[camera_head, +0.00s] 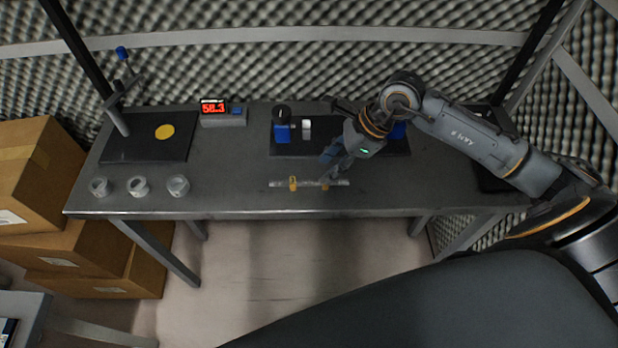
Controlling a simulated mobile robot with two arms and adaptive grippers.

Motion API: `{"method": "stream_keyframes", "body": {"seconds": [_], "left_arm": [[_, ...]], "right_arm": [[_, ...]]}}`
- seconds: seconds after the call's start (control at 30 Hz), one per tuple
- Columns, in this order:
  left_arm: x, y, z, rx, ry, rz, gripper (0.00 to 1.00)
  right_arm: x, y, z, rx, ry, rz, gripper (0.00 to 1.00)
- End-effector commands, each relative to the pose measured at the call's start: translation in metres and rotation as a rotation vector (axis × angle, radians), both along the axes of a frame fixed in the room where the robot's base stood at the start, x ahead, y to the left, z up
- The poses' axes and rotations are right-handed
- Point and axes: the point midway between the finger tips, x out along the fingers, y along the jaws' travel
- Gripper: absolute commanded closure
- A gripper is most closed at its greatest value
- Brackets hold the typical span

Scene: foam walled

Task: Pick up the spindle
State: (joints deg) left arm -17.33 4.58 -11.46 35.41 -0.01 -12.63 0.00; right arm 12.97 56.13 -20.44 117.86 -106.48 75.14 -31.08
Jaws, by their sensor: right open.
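A thin pale bar with two yellow pieces on it, which looks like the spindle (310,183), lies lengthwise near the front edge of the table, right of its middle. My right gripper (329,170) reaches down from the right just above and behind the right part of the bar, with its jaws open. Its fingers are small and dark, and I cannot tell whether they touch the bar. My left gripper is not in view.
The grey metal table (230,200) also carries a black mat (345,141) with blue blocks behind my gripper. A red-digit display (213,108) and a stand (115,115) are behind. Cardboard boxes (35,175) sit left.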

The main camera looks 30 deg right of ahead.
Motion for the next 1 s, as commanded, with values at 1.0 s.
{"method": "stream_keyframes", "body": {"seconds": [1.0], "left_arm": [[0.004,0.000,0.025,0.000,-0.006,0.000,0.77]], "right_arm": [[0.016,0.026,-0.056,0.000,0.001,0.000,0.95]]}}
